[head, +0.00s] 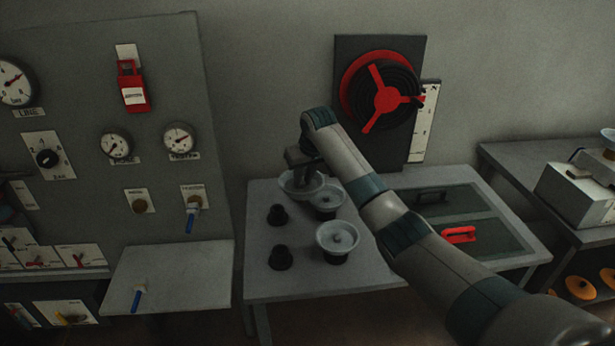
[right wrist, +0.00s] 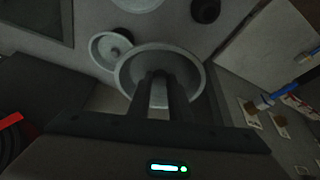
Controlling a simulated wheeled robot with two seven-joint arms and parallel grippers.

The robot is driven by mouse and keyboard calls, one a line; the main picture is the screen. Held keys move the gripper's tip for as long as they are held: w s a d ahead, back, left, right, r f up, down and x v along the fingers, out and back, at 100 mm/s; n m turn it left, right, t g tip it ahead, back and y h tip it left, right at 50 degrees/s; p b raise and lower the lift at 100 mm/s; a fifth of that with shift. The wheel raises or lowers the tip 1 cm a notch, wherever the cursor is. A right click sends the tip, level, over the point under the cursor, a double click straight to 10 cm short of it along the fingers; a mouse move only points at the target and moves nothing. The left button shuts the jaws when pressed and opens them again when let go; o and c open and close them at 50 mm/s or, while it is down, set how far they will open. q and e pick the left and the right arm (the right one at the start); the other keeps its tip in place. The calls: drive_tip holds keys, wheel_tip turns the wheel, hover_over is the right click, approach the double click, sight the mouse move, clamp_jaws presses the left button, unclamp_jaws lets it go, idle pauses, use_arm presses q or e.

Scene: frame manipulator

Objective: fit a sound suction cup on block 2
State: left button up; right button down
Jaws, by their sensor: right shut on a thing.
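My right gripper (head: 301,165) is shut on a pale grey suction cup (head: 298,186) above the back left of the small grey table. In the right wrist view the two fingers (right wrist: 160,82) hold this cup (right wrist: 201,75) by its middle, its wide rim spreading around them. A second pale cup (head: 326,198) sits just right of it, and a third (head: 338,237) sits on a black stub nearer the front. Two bare black stubs (head: 278,214) and (head: 281,257) stand at the left. I cannot tell which thing is block 2. My left gripper is not in view.
The grey table (head: 262,290) has a dark glass panel with a red handle (head: 458,235) on its right. A pale machine (head: 575,195) stands right.

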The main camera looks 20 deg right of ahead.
drive_tip(key=shift+s+a+f, duration=0.15)
drive_tip(key=shift+s+f, duration=0.1)
use_arm(q)
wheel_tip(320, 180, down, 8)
drive_tip(key=b, duration=0.8)
use_arm(e)
drive_tip(key=s+a+f, duration=0.3)
drive_tip(key=s+f, duration=0.2)
drive_tip(key=s, duration=0.5)
drive_tip(key=s+a+f, duration=0.4)
drive_tip(key=s, duration=0.6)
drive_tip(key=s+a+f, duration=0.4)
drive_tip(key=s+f, duration=0.1)
drive_tip(key=s, duration=0.5)
drive_tip(key=shift+s+a+f, duration=0.15)
drive_tip(key=shift+s+f, duration=0.2)
drive_tip(key=shift+s, duration=0.05)
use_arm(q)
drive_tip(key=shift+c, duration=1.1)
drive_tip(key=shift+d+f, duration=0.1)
